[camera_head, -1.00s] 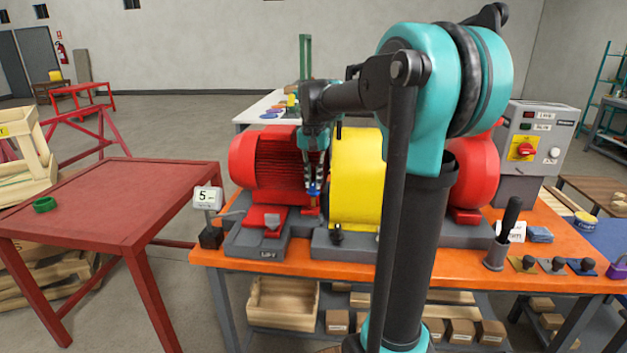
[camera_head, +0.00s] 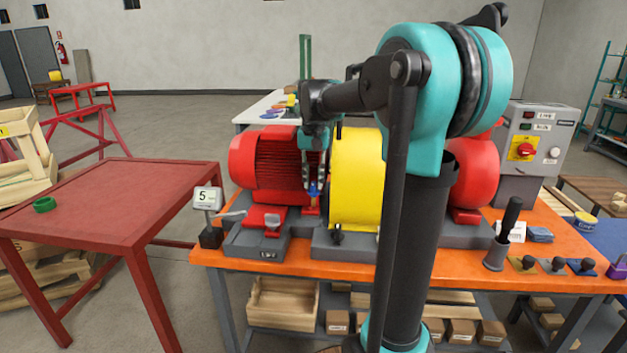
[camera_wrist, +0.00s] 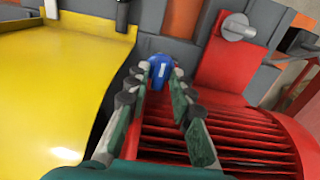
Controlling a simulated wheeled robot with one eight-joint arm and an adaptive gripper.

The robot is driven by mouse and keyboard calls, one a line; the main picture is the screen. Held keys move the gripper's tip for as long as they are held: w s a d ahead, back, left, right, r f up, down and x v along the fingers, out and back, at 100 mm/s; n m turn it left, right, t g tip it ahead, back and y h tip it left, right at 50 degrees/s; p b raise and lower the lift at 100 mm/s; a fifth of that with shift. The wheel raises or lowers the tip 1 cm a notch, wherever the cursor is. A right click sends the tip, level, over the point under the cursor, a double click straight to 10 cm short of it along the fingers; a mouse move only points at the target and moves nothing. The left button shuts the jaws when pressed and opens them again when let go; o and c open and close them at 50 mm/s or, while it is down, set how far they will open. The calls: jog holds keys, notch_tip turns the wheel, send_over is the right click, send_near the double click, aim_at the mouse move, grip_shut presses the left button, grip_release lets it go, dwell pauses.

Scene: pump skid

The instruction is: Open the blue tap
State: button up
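The blue tap (camera_wrist: 161,72) shows in the wrist view between the fingertips of my gripper (camera_wrist: 160,78). It is a small blue handle with a pale mark on top. In the head view the blue tap (camera_head: 313,190) is small, just below my gripper (camera_head: 313,182), between the red motor (camera_head: 268,165) and the yellow guard (camera_head: 352,185). The fingers point down at it, one on each side. They are apart at the tips, and I cannot tell whether either touches the tap. The tap's lower part is hidden.
The orange bench (camera_head: 340,268) carries the motor and guard. A grey lever (camera_head: 232,215) and a sign marked 5 (camera_head: 206,197) stand at its left end. A control box (camera_head: 530,145) stands at the right. A red table (camera_head: 110,200) is at the left.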

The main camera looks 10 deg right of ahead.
aim_at(313, 183)
notch_tip(313, 183, up, 12)
dwell(0.7)
